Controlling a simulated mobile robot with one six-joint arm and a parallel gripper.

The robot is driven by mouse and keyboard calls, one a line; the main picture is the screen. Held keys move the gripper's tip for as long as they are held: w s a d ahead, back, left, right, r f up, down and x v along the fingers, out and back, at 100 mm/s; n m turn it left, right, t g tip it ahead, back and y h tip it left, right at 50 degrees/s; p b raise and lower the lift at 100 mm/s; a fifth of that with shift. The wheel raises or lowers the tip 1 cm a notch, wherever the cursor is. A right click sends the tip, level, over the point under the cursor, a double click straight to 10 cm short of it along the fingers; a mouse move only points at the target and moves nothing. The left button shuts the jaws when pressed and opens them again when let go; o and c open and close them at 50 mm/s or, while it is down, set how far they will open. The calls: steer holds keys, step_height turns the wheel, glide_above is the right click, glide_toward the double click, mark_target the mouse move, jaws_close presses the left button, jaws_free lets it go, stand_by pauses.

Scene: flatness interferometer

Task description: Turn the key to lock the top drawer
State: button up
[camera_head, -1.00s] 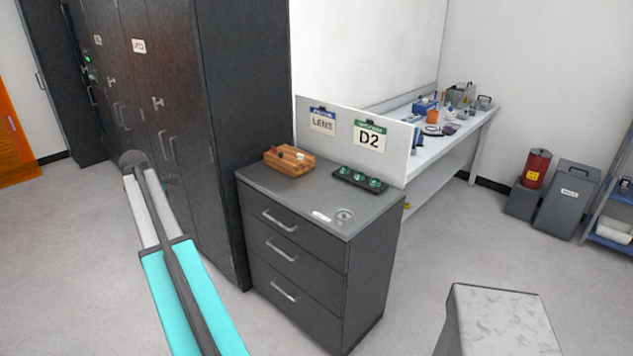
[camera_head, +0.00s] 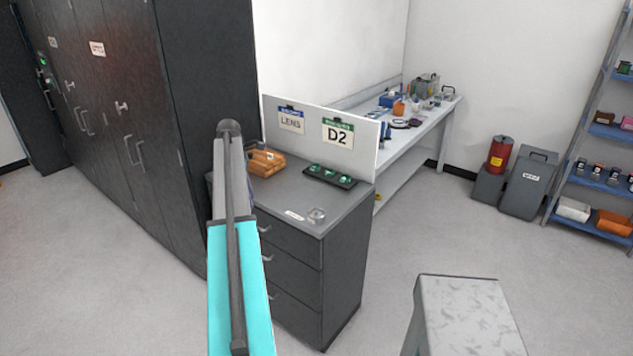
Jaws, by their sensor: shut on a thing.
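The dark grey drawer cabinet (camera_head: 340,270) stands in the middle of the view. Its top drawer (camera_head: 295,245) looks closed, and its handle (camera_head: 265,229) shows just right of my arm. My arm covers the left part of the drawer fronts. I cannot make out a key or a lock. My arm reaches up from the bottom edge, in front of the cabinet's left side. I see no gripper fingers, so what they hold is hidden.
On the cabinet top are an orange-brown wooden block (camera_head: 267,162), a black tray (camera_head: 331,177) with green pieces and a small clear round item (camera_head: 317,214). Tall dark lockers (camera_head: 130,190) stand left. A grey stool (camera_head: 468,310) stands front right. Floor between stool and cabinet is clear.

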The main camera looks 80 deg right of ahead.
steer(key=s+d+r+p, duration=0.1)
steer(key=s+d, duration=0.3)
steer(key=s, duration=0.7)
steer(key=s+d, duration=0.5)
steer(key=s, duration=0.6)
steer(key=shift+s+r+m+p, duration=0.2)
steer(key=shift+r+m+p, duration=0.1)
steer(key=shift+r+p, duration=0.1)
steer(key=shift+f, duration=0.2)
steer(key=shift+f+b, duration=1.45)
steer(key=shift+f, duration=1.5)
steer(key=shift+f+b, duration=0.35)
steer(key=shift+f, duration=1)
